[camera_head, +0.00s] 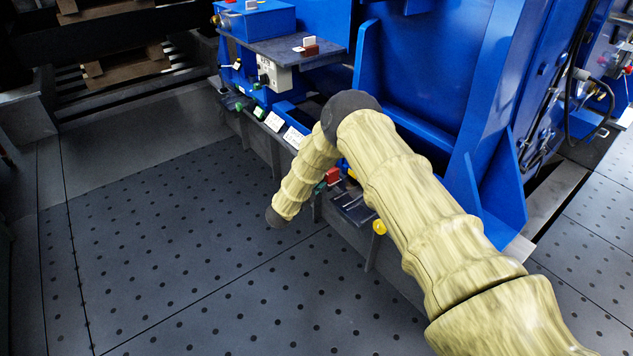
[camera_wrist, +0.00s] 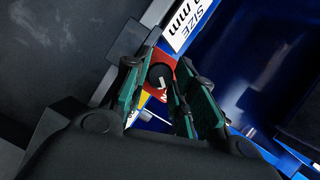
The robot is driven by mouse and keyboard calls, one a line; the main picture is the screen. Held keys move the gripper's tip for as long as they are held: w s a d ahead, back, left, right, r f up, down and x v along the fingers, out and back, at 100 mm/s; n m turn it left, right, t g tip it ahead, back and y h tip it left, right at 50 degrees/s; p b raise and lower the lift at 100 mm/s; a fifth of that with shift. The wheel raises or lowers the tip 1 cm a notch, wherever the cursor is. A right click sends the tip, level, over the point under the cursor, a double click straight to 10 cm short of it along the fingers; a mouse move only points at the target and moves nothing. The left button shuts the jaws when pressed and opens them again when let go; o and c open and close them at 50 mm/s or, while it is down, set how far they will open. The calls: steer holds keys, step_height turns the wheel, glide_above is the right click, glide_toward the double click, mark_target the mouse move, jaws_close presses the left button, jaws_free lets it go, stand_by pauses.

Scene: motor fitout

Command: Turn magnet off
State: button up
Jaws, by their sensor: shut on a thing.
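In the wrist view, a round black knob (camera_wrist: 160,77) with a white mark sits on a red and yellow plate (camera_wrist: 173,60). It looks like the magnet's rotary switch, but no label on it can be read. My gripper (camera_wrist: 157,69) has its green-padded fingers on either side of the knob and is shut on it. The fingers cover part of the plate.
A blue machine (camera_head: 420,70) stands along the front of its base. A grey box with sockets (camera_head: 275,75), white labels (camera_head: 293,137) and a yellow knob (camera_head: 379,227) are along its edge. A white size label (camera_wrist: 190,20) lies close to my fingers. The dotted floor (camera_head: 170,240) is clear.

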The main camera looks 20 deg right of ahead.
stand_by(0.3)
steer(key=o, duration=1)
steer(key=shift+o, duration=0.2)
steer(key=shift+s, duration=0.1)
steer(key=v, duration=1.2)
steer(key=shift+f, duration=0.15)
